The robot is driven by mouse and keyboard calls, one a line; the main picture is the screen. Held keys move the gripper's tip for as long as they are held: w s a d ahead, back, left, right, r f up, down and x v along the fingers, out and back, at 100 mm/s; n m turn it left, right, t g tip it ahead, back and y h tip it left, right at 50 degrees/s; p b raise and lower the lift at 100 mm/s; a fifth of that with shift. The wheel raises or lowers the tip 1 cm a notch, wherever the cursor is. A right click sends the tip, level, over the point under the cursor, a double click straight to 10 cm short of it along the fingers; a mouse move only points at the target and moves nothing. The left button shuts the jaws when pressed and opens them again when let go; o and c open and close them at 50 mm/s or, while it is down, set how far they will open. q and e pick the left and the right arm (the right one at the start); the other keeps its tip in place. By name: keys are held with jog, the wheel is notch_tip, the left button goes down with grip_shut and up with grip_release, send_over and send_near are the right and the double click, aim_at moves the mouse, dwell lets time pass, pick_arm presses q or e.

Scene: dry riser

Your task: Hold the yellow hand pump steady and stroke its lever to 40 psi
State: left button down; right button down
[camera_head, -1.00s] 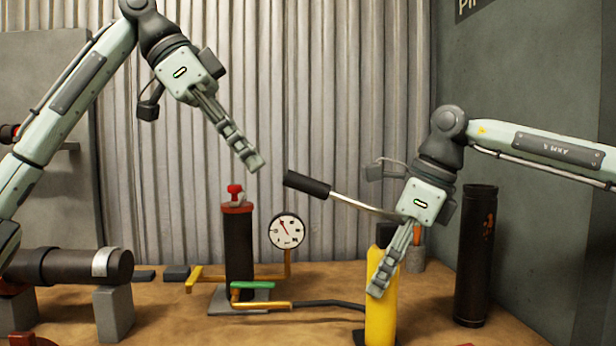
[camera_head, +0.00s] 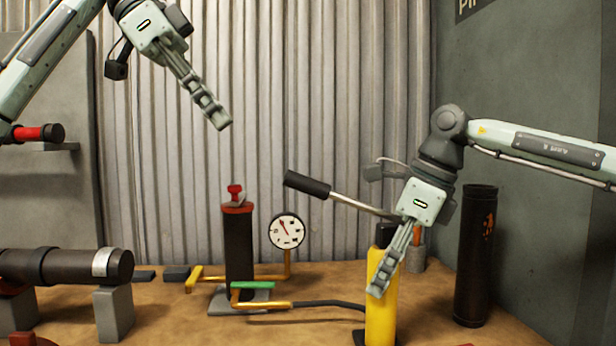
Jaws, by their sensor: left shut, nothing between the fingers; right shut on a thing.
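The yellow hand pump (camera_head: 384,318) stands upright at the centre right of the bench. Its lever (camera_head: 307,184), a silver rod with a black grip, slants up to the left from the pump's top. My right gripper (camera_head: 376,290) is shut on the pump's yellow body from the front. My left gripper (camera_head: 222,122) is shut and empty, in the air up and left of the lever grip and apart from it. The round white gauge (camera_head: 287,231) stands behind and left of the pump; its needle points up and left. Its numbers are too small to read.
A dark riser pipe with a red top (camera_head: 238,250) stands left of the gauge. A green-handled yellow pipe (camera_head: 253,286) and a black hose (camera_head: 330,303) run along the bench. A dark pipe on blocks (camera_head: 65,267) lies left; a black cylinder (camera_head: 476,255) stands right.

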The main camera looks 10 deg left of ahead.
jog(key=c, duration=0.8)
grip_release()
jog(key=shift+c, duration=0.2)
jog(key=v, duration=1.2)
